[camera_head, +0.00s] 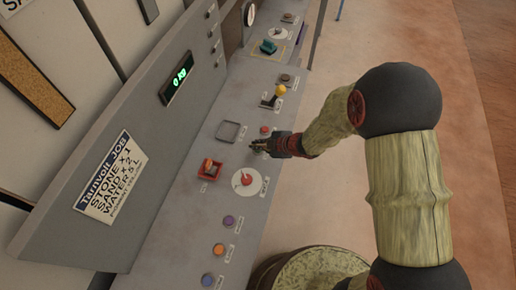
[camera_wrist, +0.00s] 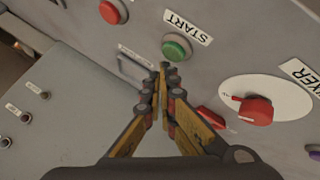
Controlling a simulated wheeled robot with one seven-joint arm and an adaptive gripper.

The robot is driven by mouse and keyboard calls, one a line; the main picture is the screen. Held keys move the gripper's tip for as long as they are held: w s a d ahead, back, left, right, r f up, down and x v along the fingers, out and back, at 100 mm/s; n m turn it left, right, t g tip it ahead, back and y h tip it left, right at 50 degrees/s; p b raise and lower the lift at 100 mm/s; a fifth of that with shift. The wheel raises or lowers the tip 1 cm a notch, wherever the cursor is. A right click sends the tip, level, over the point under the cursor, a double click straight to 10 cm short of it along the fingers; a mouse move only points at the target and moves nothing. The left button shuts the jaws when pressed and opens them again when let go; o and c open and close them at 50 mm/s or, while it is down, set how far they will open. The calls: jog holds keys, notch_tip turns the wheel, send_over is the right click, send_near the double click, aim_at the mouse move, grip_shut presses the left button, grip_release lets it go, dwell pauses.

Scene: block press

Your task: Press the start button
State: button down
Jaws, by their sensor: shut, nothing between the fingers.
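The green start button (camera_wrist: 177,48) sits on the sloping grey panel, beside a white label (camera_wrist: 187,27) reading START, upside down in the wrist view. My gripper (camera_wrist: 162,70) is shut and empty, its fingertips pointing at the panel right by the near edge of the green button. I cannot tell whether they touch it. In the head view my gripper (camera_head: 259,147) reaches in from the right over the panel, and it hides the green button there.
A red button (camera_head: 264,130) is just beyond my gripper. A red mixer knob (camera_head: 246,179) on a white dial and a red-framed switch (camera_head: 210,170) lie nearer. A yellow-topped lever (camera_head: 279,91) stands farther along. A job sign (camera_head: 110,178) and green display (camera_head: 176,78) are on the upright panel.

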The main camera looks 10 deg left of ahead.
aim_at(257, 151)
jog(key=shift+f, duration=0.1)
jog(key=shift+f, duration=0.3)
jog(key=shift+f+b, duration=0.5)
jog(key=shift+b, duration=0.1)
dwell(0.9)
jog(key=shift+r, duration=0.15)
jog(key=shift+r+p, duration=0.8)
jog(key=shift+p, duration=0.1)
notch_tip(257, 151, up, 5)
jog(key=p, duration=0.4)
jog(key=shift+p, duration=0.3)
dwell(0.4)
